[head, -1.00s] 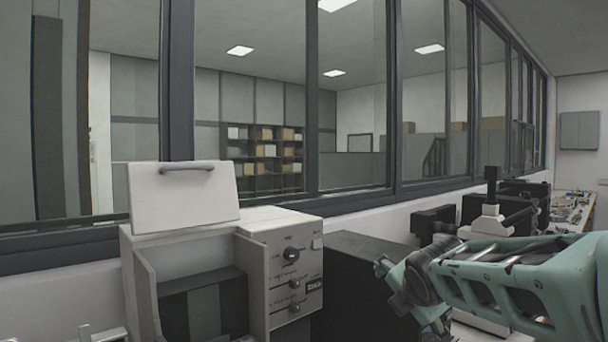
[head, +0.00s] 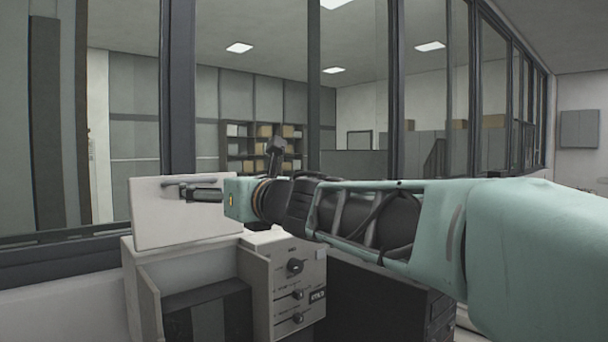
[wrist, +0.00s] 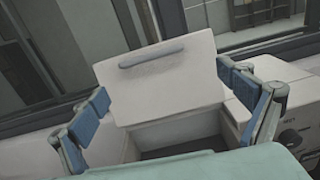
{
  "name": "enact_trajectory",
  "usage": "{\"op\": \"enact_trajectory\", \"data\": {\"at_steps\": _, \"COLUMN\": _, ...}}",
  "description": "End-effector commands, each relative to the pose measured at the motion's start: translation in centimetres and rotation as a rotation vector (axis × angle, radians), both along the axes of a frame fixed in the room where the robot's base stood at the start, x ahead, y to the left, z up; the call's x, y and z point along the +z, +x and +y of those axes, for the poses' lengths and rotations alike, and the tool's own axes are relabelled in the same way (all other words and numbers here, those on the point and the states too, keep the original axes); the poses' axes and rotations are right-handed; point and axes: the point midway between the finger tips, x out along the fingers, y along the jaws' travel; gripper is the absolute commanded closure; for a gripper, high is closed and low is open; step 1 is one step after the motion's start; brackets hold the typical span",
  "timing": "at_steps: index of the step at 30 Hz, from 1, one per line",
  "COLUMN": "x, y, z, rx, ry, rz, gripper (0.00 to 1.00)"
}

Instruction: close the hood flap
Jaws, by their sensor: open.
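The hood flap (head: 165,225) is a white panel standing raised and tilted slightly back on the press (head: 262,285), whose front opening is uncovered. A grey bar handle (wrist: 153,52) runs along the flap's upper part. In the head view my gripper (head: 186,190) is in front of the flap at about handle height, hiding part of the flap and handle. In the wrist view my gripper (wrist: 164,86) is open, with blue finger pads on either side of the flap. Nothing is between the pads up close. I cannot tell whether a finger touches the flap.
The press's control panel with black knobs (head: 295,266) is right of the opening, below my arm. A dark cabinet (head: 375,300) stands to the right. A framed window wall (head: 178,100) rises close behind the flap.

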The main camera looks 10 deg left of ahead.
Motion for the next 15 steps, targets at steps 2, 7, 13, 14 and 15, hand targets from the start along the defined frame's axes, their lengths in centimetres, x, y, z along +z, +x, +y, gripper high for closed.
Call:
{"op": "enact_trajectory", "data": {"at_steps": 2, "x": 0.5, "y": -0.5, "z": 0.8, "rx": 0.025, "ry": -0.009, "rz": -0.018, "gripper": 0.05}}
{"op": "enact_trajectory", "data": {"at_steps": 7, "x": 0.5, "y": 0.0, "z": 2.2, "rx": 0.036, "ry": -0.012, "rz": -0.022, "gripper": 0.05}}
{"op": "enact_trajectory", "data": {"at_steps": 13, "x": 0.5, "y": 2.0, "z": 4.7, "rx": 0.036, "ry": -0.012, "rz": -0.020, "gripper": 0.05}}
{"op": "enact_trajectory", "data": {"at_steps": 14, "x": 0.6, "y": 2.3, "z": 5.1, "rx": 0.036, "ry": -0.010, "rz": -0.020, "gripper": 0.05}}
{"op": "enact_trajectory", "data": {"at_steps": 15, "x": 0.5, "y": 2.7, "z": 5.6, "rx": 0.035, "ry": -0.011, "rz": -0.019, "gripper": 0.05}}
